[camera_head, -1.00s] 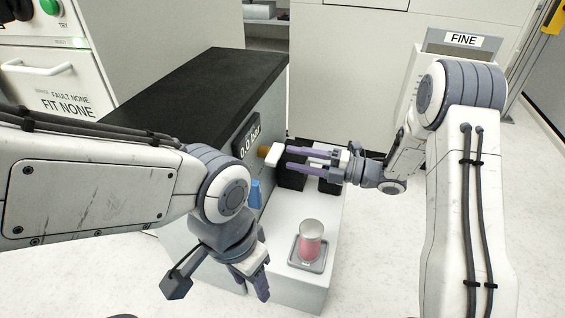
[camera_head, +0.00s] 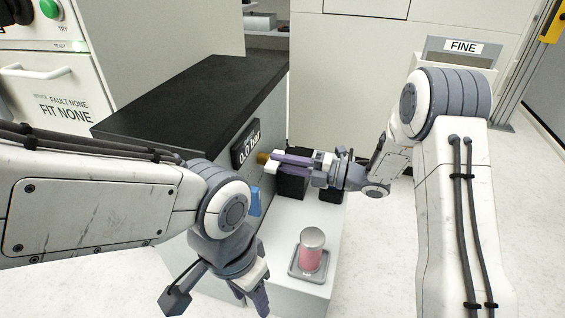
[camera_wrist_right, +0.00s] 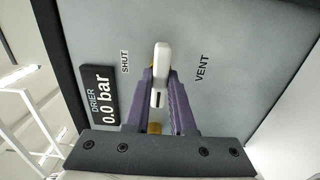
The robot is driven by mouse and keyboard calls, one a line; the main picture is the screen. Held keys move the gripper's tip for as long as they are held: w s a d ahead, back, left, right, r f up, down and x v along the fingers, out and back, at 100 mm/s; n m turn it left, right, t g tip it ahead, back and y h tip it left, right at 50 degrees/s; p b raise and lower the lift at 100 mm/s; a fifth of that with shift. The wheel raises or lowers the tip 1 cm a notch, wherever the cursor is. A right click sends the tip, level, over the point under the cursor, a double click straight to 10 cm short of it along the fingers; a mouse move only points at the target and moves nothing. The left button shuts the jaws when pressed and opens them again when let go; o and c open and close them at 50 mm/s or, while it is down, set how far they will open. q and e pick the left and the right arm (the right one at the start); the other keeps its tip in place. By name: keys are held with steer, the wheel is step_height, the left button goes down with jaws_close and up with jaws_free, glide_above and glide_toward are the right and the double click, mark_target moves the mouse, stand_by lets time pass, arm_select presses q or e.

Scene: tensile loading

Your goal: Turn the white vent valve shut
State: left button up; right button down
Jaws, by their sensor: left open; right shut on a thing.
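The white vent valve handle (camera_wrist_right: 162,62) is on the grey drier panel, between the printed words SHUT on its left and VENT on its right in the right wrist view. It also shows in the head view (camera_head: 273,168), beside a brass-coloured fitting (camera_head: 261,157). My right gripper (camera_wrist_right: 161,85) has its purple fingers on either side of the handle and is shut on it; it also shows in the head view (camera_head: 283,160). My left gripper (camera_head: 254,297) hangs open and empty at lower centre, away from the valve.
The drier display (camera_wrist_right: 103,100) reads 0.0 bar. A pink cylinder with a grey top (camera_head: 312,250) stands on a small grey pad on the white ledge below the valve. Dark blocks (camera_head: 292,186) stand under my right gripper. A blue part (camera_head: 255,201) is on the drier's side.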

steer(key=shift+m+p, duration=9)
steer(key=shift+p, duration=0.25)
steer(key=shift+f, duration=0.1)
steer(key=c, duration=0.8)
jaws_free()
steer(key=shift+o, duration=0.2)
steer(key=p+v, duration=0.2)
steer(key=v, duration=0.8)
steer(key=shift+s+d+p, duration=0.15)
steer(key=shift+d+p, duration=0.1)
steer(key=shift+p, duration=0.15)
